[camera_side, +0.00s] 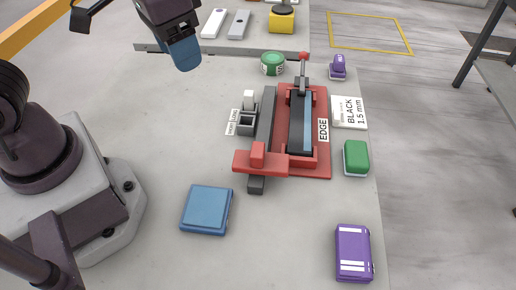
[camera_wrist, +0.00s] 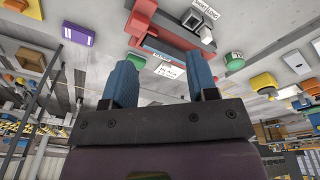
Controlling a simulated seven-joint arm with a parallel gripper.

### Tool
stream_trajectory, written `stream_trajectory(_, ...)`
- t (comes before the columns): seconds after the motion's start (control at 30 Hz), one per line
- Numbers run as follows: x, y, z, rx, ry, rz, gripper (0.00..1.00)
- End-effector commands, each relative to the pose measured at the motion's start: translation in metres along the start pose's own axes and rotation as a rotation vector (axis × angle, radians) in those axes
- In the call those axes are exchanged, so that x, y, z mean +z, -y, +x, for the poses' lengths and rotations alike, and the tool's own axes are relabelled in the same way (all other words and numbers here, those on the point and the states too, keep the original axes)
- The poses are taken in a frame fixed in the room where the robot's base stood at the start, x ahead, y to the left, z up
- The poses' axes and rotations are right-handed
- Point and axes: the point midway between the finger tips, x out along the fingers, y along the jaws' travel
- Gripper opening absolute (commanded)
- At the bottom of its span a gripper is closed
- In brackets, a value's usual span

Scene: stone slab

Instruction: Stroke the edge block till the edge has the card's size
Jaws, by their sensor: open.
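A red jig (camera_side: 323,165) holds a long dark bar with a blue strip (camera_side: 307,125), beside a tag reading EDGE (camera_side: 323,130). The card (camera_side: 349,112) right of it reads BLACK 1.5 mm. A green block (camera_side: 356,158) lies below the card, and a purple block with white stripes (camera_side: 353,250) near the front. I cannot tell which block is the edge block. My gripper (camera_side: 184,54) hangs above the slab, left of and behind the jig, apart from everything. In the wrist view my gripper (camera_wrist: 163,82) shows two spread blue fingers with nothing between them.
A blue pad (camera_side: 207,209) lies at front left. A small grey device (camera_side: 247,112) stands left of the jig's dark rail (camera_side: 266,122). A green tin (camera_side: 272,64) and a purple knob (camera_side: 338,67) stand behind. The slab between the blue and purple blocks is clear.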

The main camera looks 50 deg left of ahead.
Motion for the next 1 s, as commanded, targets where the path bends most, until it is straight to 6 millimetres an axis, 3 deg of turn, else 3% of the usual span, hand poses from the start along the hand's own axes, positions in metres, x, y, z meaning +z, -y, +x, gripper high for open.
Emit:
stream_trajectory(0.2,-0.031,-0.041,0.063,-0.052,0.147,-0.218,0.53)
stream_trajectory(0.4,-0.056,-0.064,0.107,-0.117,0.166,-0.533,0.53)
stream_trajectory(0.53,-0.072,-0.068,0.106,-0.107,0.125,-0.723,0.53)
stream_trajectory(0.77,-0.073,-0.068,0.11,-0.108,0.112,-0.854,0.53)
stream_trajectory(1.0,-0.067,-0.066,0.146,-0.112,0.117,-0.855,0.53)
